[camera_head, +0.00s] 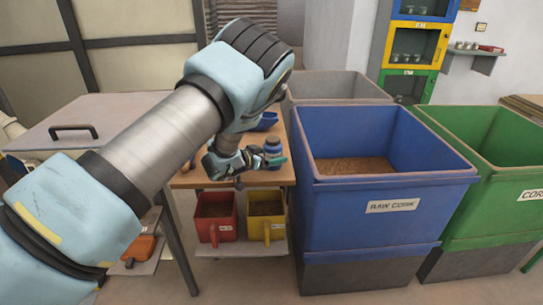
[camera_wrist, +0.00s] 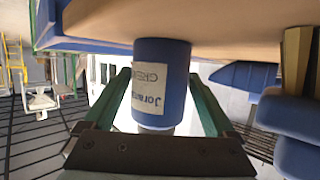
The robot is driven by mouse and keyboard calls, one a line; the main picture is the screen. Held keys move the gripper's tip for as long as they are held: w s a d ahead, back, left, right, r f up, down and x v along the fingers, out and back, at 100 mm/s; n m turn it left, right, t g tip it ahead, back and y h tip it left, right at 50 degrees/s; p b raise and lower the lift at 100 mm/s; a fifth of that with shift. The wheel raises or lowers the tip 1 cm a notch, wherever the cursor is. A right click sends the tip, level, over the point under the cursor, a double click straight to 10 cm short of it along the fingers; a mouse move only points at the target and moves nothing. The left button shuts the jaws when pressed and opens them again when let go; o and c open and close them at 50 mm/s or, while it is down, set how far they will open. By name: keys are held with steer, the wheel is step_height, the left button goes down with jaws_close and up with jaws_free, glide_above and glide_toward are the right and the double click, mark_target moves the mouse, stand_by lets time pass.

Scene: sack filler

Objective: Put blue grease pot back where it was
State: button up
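The blue grease pot (camera_wrist: 174,65) has a pale printed label and stands between the two green fingers of my gripper (camera_wrist: 160,78) in the wrist view. I cannot tell whether the pot's base touches the bench top.
A blue scoop or tray (camera_head: 265,121) lies behind on the bench. Red (camera_head: 216,228) and yellow (camera_head: 266,228) bins sit on the shelf below. The large blue raw cork bin (camera_head: 385,215) stands close on the right, with a green bin (camera_head: 490,160) beyond it.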

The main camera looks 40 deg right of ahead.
steer(key=shift+o, duration=0.5)
steer(key=shift+r, duration=0.15)
steer(key=b+v, duration=0.3)
steer(key=v, duration=0.9)
steer(key=shift+b, duration=0.3)
